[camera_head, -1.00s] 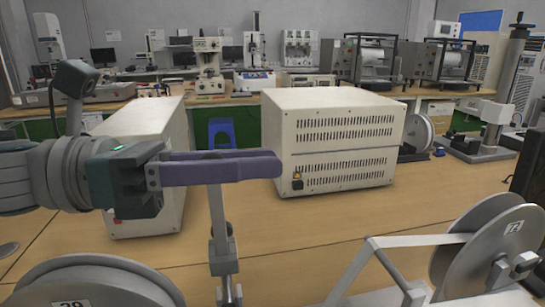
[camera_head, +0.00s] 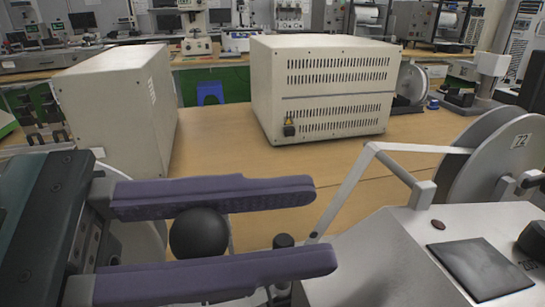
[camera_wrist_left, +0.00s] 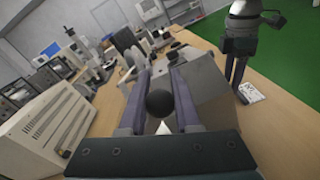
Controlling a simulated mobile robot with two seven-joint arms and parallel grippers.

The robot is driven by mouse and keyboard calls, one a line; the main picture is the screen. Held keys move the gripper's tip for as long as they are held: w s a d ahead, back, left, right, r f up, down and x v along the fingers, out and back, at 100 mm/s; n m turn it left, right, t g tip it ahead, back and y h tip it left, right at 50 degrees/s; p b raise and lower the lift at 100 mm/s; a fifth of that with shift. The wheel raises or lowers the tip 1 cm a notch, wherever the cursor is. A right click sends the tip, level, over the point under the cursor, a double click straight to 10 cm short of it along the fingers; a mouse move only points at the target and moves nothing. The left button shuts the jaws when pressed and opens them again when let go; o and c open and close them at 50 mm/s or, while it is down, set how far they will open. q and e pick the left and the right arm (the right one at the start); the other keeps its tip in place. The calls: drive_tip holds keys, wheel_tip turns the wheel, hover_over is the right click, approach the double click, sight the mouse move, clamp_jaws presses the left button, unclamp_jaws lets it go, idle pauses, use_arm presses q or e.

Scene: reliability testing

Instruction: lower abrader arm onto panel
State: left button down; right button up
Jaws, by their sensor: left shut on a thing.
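My left gripper (camera_head: 325,222) has purple fingers on both sides of a round black knob (camera_head: 198,234) and is shut on it. The knob also shows between the fingers in the left wrist view (camera_wrist_left: 159,103). What it joins to is mostly hidden behind the gripper. A pale machine (camera_head: 400,230), seemingly the abrader, stands at right with a bent silver bar (camera_head: 343,190) and a disc marked 72 (camera_head: 500,165). A dark square plate (camera_head: 482,268) lies on its top; I cannot tell whether it is the panel. What seems my right gripper (camera_wrist_left: 236,68) hangs at upper right in the wrist view.
Two cream boxes, one at left (camera_head: 115,110) and a vented one at centre (camera_head: 325,90), stand behind the gripper. The wooden table (camera_head: 220,145) is bare between them. A grey stand (camera_head: 488,80) and a reel (camera_head: 411,82) stand at back right.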

use_arm(q)
drive_tip(key=shift+s+d+f, duration=0.1)
drive_tip(key=shift+s+f, duration=0.2)
drive_tip(key=shift+f, duration=0.1)
use_arm(e)
drive_tip(key=shift+f, duration=0.35)
use_arm(q)
drive_tip(key=c, duration=0.6)
unclamp_jaws()
use_arm(e)
drive_tip(key=shift+a, duration=0.1)
wheel_tip(320, 180, down, 3)
drive_tip(key=b, duration=0.3)
drive_tip(key=shift+r, duration=0.1)
use_arm(q)
drive_tip(key=shift+v, duration=5)
